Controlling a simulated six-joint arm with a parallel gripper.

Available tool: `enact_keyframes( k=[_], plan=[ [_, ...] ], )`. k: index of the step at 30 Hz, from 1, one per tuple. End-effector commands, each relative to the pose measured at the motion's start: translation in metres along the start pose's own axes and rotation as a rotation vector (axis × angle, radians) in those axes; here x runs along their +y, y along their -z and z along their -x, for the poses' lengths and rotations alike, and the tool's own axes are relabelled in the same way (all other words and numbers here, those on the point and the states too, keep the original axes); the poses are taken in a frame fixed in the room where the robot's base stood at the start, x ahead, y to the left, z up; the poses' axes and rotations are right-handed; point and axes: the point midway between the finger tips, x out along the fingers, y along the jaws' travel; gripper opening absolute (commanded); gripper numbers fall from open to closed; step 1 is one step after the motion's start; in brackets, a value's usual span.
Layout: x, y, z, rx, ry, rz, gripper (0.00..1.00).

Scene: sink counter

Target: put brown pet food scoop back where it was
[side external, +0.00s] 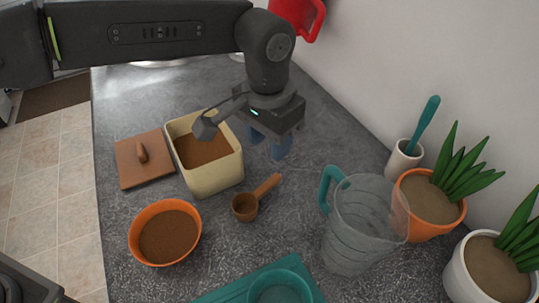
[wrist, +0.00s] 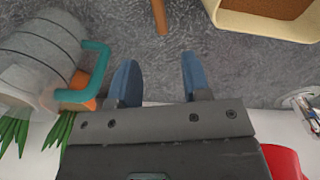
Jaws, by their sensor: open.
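The brown scoop (side external: 248,204) lies on the grey counter in the side view, its handle pointing up and right. In the wrist view only the end of its handle (wrist: 160,16) shows, at the top edge between my fingers. My gripper (side external: 270,146) is open and empty, its blue fingers above the counter behind the scoop and apart from it. The fingers also show in the wrist view (wrist: 160,76). A cream bin (side external: 218,176) of brown pet food stands left of the scoop; its wall also shows in the wrist view (wrist: 262,24).
A brown lid (side external: 135,165) lies left of the bin. An orange bowl (side external: 140,256) of brown food stands front left. A clear jug (side external: 352,240) with a teal handle, potted plants (side external: 430,225) and a brush holder (side external: 402,160) stand right, near the wall. A teal bowl (side external: 280,288) is in front.

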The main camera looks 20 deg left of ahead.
Motion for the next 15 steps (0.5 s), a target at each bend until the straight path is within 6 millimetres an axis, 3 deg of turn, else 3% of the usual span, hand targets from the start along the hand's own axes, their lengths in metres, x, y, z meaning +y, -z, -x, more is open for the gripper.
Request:
enact_keyframes(
  k=[11, 15],
  plan=[
    [0.0, 0.0, 0.011, -0.001, 0.0, 0.0, 0.44],
    [-0.013, -0.005, 0.023, 0.015, -0.003, 0.016, 0.44]
  ],
)
